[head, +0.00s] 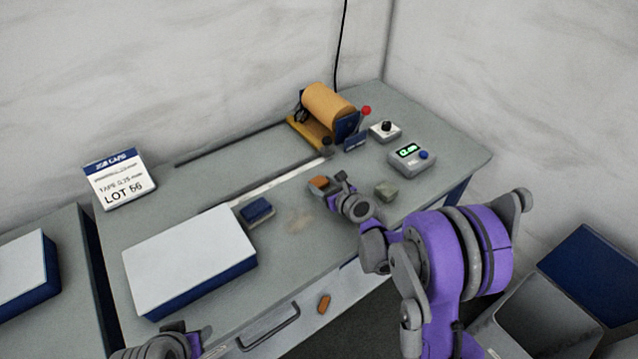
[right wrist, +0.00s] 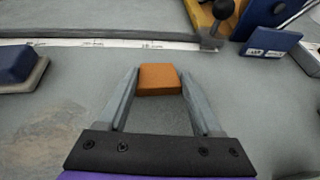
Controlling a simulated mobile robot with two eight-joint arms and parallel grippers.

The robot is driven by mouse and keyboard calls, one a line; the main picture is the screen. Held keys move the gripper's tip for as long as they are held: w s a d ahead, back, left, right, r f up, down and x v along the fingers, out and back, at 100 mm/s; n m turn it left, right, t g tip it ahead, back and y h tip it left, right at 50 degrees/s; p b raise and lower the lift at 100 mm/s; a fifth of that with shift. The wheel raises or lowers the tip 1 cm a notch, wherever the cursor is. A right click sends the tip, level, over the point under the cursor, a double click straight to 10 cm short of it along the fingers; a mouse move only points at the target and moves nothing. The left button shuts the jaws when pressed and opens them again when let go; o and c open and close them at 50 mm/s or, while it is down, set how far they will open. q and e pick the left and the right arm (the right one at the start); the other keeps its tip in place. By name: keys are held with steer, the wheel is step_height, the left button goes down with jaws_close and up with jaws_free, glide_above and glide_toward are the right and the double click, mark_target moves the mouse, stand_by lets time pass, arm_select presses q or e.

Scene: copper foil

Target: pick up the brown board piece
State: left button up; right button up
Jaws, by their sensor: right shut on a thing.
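The brown board piece (head: 319,183) is a small block near the middle of the table, at the tips of my right gripper (head: 327,187). In the right wrist view the brown piece (right wrist: 158,79) sits between the two fingertips, and my right gripper (right wrist: 158,86) is shut on it. I cannot tell whether the piece is clear of the table. My left gripper (head: 197,342) shows only partly at the bottom edge; whether it is open or shut is unclear.
A foil roll on a stand (head: 328,108) and a meter (head: 411,156) stand farther back. Another brown piece (head: 324,304) shows by the drawer front.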

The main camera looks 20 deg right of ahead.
step_height(320, 180, up, 10)
steer(key=shift+p, duration=0.3)
stand_by(0.3)
